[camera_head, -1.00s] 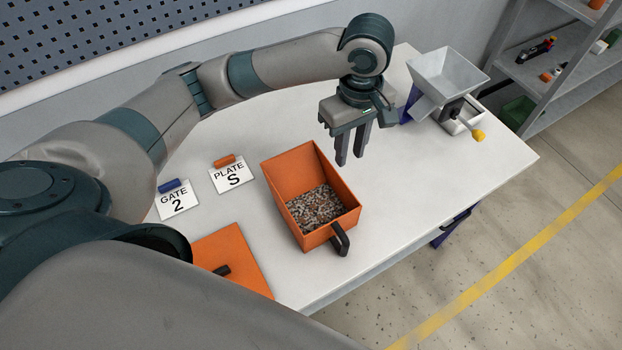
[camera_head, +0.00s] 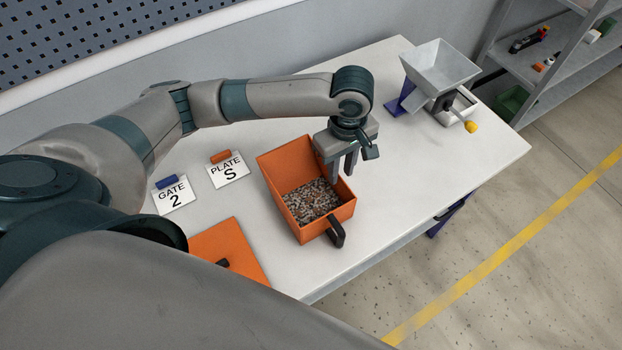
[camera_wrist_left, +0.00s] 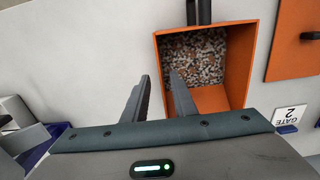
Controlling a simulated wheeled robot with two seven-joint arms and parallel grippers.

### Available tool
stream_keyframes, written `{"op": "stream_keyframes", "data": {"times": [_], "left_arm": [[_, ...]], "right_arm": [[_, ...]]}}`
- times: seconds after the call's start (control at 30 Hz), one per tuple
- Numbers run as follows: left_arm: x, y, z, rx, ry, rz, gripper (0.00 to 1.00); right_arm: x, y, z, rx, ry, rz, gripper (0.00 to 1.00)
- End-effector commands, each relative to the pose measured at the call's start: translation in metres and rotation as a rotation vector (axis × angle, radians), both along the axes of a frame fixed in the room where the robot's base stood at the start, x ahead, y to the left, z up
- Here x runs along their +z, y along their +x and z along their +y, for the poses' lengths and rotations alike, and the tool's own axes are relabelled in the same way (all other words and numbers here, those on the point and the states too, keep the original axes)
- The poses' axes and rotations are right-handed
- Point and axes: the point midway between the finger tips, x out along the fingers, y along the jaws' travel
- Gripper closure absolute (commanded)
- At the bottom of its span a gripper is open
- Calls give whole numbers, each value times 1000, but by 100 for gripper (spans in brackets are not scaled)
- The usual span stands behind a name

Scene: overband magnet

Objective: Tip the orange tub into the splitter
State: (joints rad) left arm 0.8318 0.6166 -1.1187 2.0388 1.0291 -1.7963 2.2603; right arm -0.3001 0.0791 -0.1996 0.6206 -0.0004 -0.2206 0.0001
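The orange tub (camera_head: 278,163) stands upright on the table, holding a mixed grey and brown granular fill (camera_head: 312,200). Its dark handle (camera_head: 336,234) points to the front right. The splitter (camera_head: 440,68), with a grey hopper, blue stand and yellow knob, stands at the table's far right. My left gripper (camera_head: 343,172) points down at the tub's right wall, its fingers apart with nothing held. In the left wrist view the open fingers (camera_wrist_left: 160,76) are near the tub (camera_wrist_left: 241,60); one overlaps its edge, the other lies outside. I cannot tell whether they touch it. My right gripper is out of view.
An orange lid-like plate (camera_head: 232,250) with a dark handle lies left of the tub. Cards reading GATE 2 (camera_head: 174,194) and PLATE S (camera_head: 228,170) lie behind it, with blue and orange pieces. The table (camera_head: 420,160) is clear between tub and splitter.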

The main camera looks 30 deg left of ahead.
Motion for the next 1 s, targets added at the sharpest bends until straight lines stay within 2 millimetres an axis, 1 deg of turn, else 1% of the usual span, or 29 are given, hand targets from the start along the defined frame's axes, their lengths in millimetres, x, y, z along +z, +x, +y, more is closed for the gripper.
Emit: {"op": "stream_keyframes", "data": {"times": [0.1,0.2,0.3,0.57,0.7,0.87,1.0], "left_arm": [[-14,0,1,1,2,1,75],[-22,0,0,1,0,1,75],[-25,0,0,1,0,0,75],[-25,0,0,0,0,0,75],[-28,1,2,2,1,0,75],[-43,2,8,2,3,3,75],[-62,3,9,0,2,2,75]], "right_arm": [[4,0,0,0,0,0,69],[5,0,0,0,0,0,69],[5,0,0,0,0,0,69],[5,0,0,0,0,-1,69],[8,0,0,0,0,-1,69],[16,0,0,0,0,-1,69],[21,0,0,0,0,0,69]]}}
